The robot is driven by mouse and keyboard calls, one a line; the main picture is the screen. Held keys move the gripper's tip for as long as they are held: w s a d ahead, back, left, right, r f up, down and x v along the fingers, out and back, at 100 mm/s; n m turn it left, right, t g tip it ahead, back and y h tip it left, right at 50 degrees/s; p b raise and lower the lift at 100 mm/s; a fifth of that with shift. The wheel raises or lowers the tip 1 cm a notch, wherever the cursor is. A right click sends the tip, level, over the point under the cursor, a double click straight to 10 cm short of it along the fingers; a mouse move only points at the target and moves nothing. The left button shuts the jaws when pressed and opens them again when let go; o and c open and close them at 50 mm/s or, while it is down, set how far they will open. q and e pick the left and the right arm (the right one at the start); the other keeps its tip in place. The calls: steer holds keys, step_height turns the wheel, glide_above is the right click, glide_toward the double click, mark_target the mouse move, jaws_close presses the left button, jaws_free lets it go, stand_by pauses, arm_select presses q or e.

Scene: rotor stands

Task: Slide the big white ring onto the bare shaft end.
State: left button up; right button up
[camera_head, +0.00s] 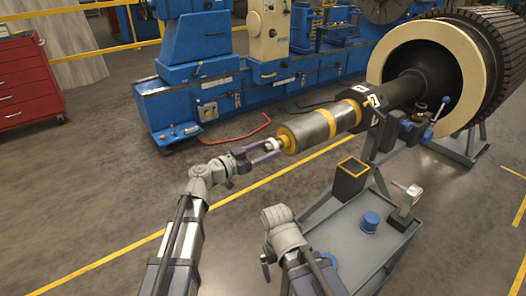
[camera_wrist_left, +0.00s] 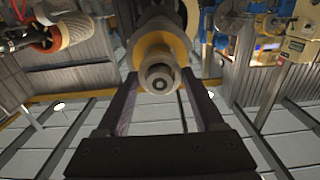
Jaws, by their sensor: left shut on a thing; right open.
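The big white ring (camera_head: 272,144) sits between the fingertips of my left gripper (camera_head: 266,152), at the near end of the yellow-and-grey shaft (camera_head: 318,127). My left gripper is shut on the ring. In the left wrist view, a pale ring (camera_wrist_left: 160,58) lies between the two fingers of my left gripper (camera_wrist_left: 160,80), and the round shaft end (camera_wrist_left: 160,80) shows in its middle. How far the ring is on the shaft is hard to tell. My right gripper (camera_head: 285,263) is open and low at the bottom, partly hidden by its arm.
A grey cart (camera_head: 345,235) stands at the lower right. On it are a blue cylinder (camera_head: 370,222), a black-and-yellow box (camera_head: 352,172) and a metal tool (camera_head: 407,199). The large rotor (camera_head: 495,50) and its stand are at the right. Open floor lies at the left.

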arm_select(q)
steer(key=shift+w+d, duration=0.3)
steer(key=shift+d, duration=0.1)
stand_by(0.5)
steer(key=shift+w+d, duration=0.35)
steer(key=shift+d, duration=0.15)
steer(key=o, duration=1.3)
steer(key=shift+v, duration=4.5)
steer(key=shift+c, duration=0.5)
